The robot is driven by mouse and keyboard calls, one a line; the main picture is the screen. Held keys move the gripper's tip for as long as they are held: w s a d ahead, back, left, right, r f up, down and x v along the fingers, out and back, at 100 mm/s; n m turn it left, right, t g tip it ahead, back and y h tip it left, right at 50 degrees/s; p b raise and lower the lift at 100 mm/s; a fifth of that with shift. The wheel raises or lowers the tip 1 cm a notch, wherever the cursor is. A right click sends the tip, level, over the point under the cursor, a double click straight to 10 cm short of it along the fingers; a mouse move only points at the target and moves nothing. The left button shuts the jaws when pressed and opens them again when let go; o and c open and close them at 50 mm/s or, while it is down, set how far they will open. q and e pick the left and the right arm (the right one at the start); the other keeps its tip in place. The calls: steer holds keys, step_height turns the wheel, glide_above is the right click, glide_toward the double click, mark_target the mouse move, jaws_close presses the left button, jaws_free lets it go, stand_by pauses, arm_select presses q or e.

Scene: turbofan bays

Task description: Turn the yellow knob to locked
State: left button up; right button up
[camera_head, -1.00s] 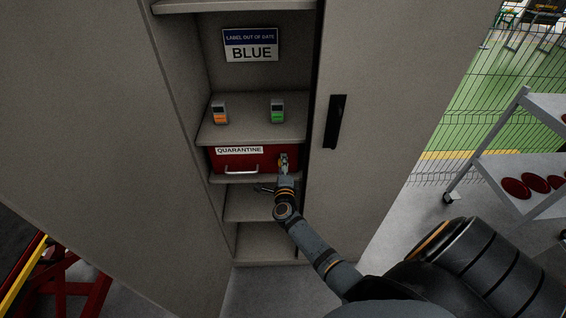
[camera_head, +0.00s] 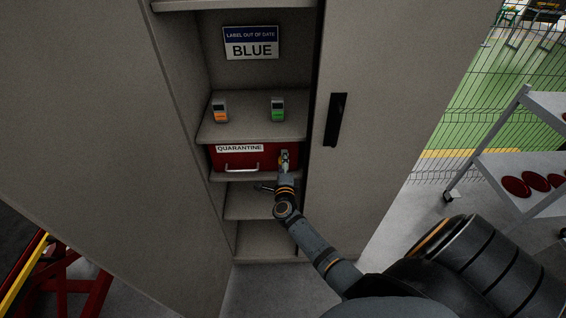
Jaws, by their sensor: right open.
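A red box labelled QUARANTINE (camera_head: 225,161) sits on a cabinet shelf, with a light handle on its front. The yellow knob (camera_head: 284,160) shows only as a small yellow patch at the box's right front, mostly hidden by my gripper. My right gripper (camera_head: 285,158) is at the knob, with its arm coming up from the lower right. It is open; I cannot tell whether its fingers touch the knob. The knob's angle is too small to read. My left gripper is not in view.
The shelf above (camera_head: 250,131) holds an orange-marked device (camera_head: 220,110) and a green-marked device (camera_head: 277,109). A sign reading BLUE (camera_head: 251,43) is behind them. The cabinet door with a black handle (camera_head: 335,120) is close on the right. A trolley (camera_head: 520,160) with red discs stands farther right.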

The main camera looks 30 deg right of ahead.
steer(key=v, duration=1.1)
steer(key=shift+s+a, duration=0.25)
steer(key=shift+s, duration=0.1)
steer(key=s+a+f+n+g+y, duration=0.2)
steer(key=s+f+n+y, duration=0.15)
steer(key=f+n, duration=0.45)
steer(key=s+a+f+n+g+y, duration=0.1)
steer(key=s+a+f+n+y, duration=0.2)
steer(key=f, duration=0.8)
steer(key=s+a+f+n+g+y, duration=0.2)
steer(key=s+f+n, duration=0.35)
steer(key=f, duration=0.45)
steer(key=s+d+f+n+g, duration=0.1)
steer(key=s+f+n+g, duration=0.2)
steer(key=s, duration=0.6)
steer(key=s+d+f+n+g, duration=0.1)
steer(key=s+f+n+g, duration=0.2)
steer(key=s+f, duration=0.3)
steer(key=s+d+f+n+g, duration=0.2)
steer(key=s+f+n+g, duration=0.1)
steer(key=s, duration=0.9)
steer(key=shift+s+f+n, duration=0.35)
steer(key=shift+f+n, duration=0.1)
steer(key=shift+f, duration=0.5)
steer(key=shift+d, duration=0.1)
steer(key=shift+c, duration=0.3)
